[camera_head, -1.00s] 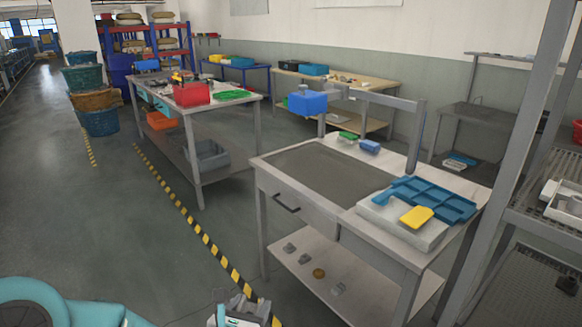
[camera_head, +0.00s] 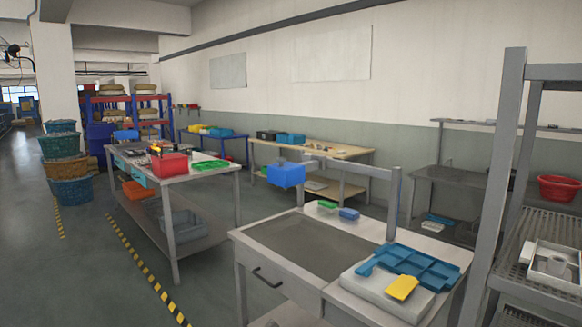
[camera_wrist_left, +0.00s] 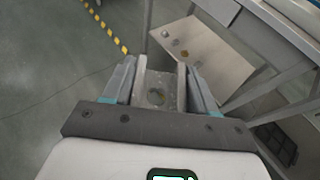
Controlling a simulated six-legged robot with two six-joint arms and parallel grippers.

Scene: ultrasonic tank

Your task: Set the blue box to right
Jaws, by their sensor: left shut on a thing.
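A blue box (camera_head: 286,174) is at the left end of a grey frame over the near table, at the table's back left. A smaller blue block (camera_head: 349,213) lies on the table beside a green one (camera_head: 327,205). My left gripper (camera_wrist_left: 159,78) shows only in the left wrist view. It is shut on a grey part (camera_wrist_left: 157,95) with a round mark in its middle, held above the floor beside a table. My right gripper is in neither view.
The near table (camera_head: 262,274) carries a blue divided tray (camera_head: 424,267) and a yellow piece (camera_head: 402,288) at its right. A grey rack post (camera_head: 496,190) stands right of it. Open floor (camera_head: 90,270) lies to the left.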

